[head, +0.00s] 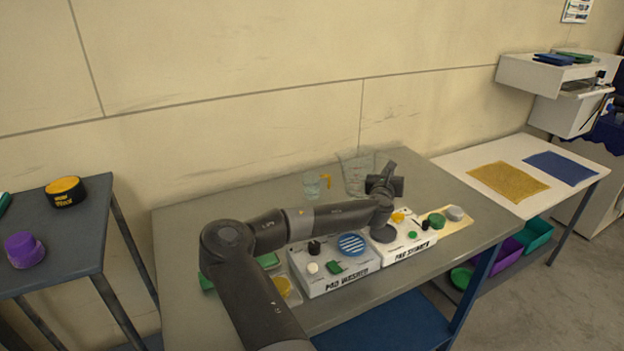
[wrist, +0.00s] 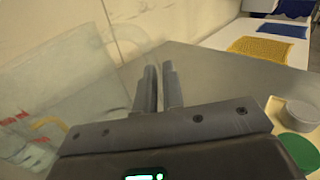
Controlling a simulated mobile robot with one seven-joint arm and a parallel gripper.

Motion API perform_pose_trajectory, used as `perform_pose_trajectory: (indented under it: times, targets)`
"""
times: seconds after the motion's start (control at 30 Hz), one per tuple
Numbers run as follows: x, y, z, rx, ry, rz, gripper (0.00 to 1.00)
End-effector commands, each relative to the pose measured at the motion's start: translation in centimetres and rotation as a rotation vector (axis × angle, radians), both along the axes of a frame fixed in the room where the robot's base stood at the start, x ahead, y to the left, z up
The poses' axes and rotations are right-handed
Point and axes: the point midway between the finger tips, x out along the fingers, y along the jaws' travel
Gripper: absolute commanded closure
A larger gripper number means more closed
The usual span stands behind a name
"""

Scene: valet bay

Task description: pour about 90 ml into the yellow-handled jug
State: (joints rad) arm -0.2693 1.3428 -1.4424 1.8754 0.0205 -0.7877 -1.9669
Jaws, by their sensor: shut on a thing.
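The yellow-handled jug (head: 311,187) is a small clear vessel standing on the grey table, its yellow handle on its right side. A larger clear pitcher (head: 354,174) is just right of it, close to my gripper (head: 379,184). In the wrist view the clear pitcher (wrist: 70,85) fills the left side, and a yellow handle (wrist: 46,122) and red marks show through or beside it. My gripper (wrist: 160,88) is shut on the pitcher, its fingers close together; the gripped part is hardly visible. I cannot tell the liquid level or whether the pitcher is clear of the table.
The pad washer (head: 342,285) and pad steamer (head: 405,249) stand in front on the grey table (head: 190,230). A white side table (head: 460,163) with yellow and blue cloths is at right. A left table (head: 60,230) holds a purple-lidded item and a black-and-yellow tub.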

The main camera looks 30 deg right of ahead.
Motion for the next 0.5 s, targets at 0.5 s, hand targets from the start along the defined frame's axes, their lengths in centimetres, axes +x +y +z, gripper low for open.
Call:
perform_pose_trajectory:
  times: [0.5]
  targets:
    - [-0.42,-0.51,-0.82,0.12,-0.115,-0.001,1.0]
